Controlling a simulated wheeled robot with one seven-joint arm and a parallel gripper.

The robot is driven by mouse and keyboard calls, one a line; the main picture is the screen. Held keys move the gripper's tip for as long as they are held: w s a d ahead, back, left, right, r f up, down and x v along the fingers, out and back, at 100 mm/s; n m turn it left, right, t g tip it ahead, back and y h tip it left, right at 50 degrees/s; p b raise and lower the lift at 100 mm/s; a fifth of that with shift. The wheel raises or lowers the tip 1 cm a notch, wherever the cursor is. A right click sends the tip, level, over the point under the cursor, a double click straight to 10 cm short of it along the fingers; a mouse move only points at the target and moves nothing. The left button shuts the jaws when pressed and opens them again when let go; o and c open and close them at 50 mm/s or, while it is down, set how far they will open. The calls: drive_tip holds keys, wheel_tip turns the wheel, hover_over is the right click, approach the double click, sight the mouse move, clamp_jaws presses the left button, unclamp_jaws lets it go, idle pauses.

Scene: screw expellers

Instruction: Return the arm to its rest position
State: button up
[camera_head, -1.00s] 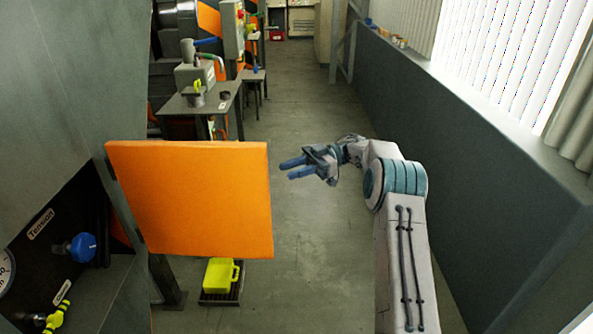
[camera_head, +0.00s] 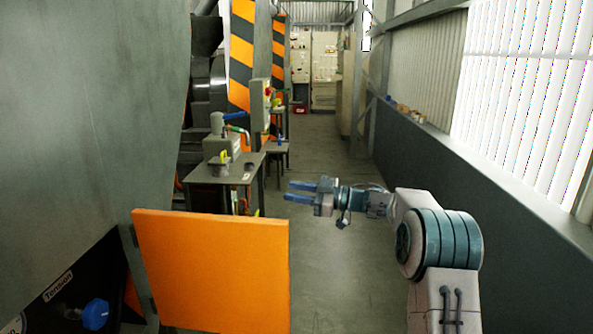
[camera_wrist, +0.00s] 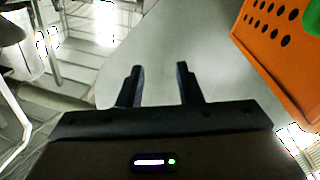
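My gripper (camera_head: 302,191) shows in the head view at the end of my grey and teal arm, which reaches forward from the lower right. Its two blue fingers point left, over the aisle floor and above the top right corner of the orange panel (camera_head: 212,270). In the wrist view my gripper (camera_wrist: 158,82) shows two dark fingers spread apart with nothing between them. It is open and empty, and touches nothing that I can see.
A dark wall with a ledge (camera_head: 450,150) runs along the right. A grey machine housing (camera_head: 95,120) fills the left, with a blue knob (camera_head: 95,314) below. A small table (camera_head: 225,172) with equipment stands beyond the panel. The aisle floor (camera_head: 330,150) ahead is clear.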

drive_tip(key=d+r+m+t+h, duration=0.5)
drive_tip(key=r+m+t+h, duration=0.25)
drive_tip(key=t, duration=0.25)
drive_tip(key=s+d+f+m+h, duration=0.3)
drive_tip(key=s+d+m+h, duration=0.4)
drive_tip(key=s+d+h, duration=0.2)
drive_tip(key=s+f+m+g, duration=0.1)
drive_tip(key=s+f+g, duration=0.3)
drive_tip(key=s, duration=0.7)
drive_tip(key=s+f+m+g+h, duration=0.1)
drive_tip(key=s+f+g, duration=0.3)
drive_tip(key=s, duration=0.7)
drive_tip(key=s+f+m+g, duration=0.1)
drive_tip(key=s+f+g, duration=0.2)
drive_tip(key=s+f, duration=0.5)
drive_tip(key=s, duration=0.4)
drive_tip(key=shift+m+g, duration=0.35)
drive_tip(key=shift+g, duration=0.05)
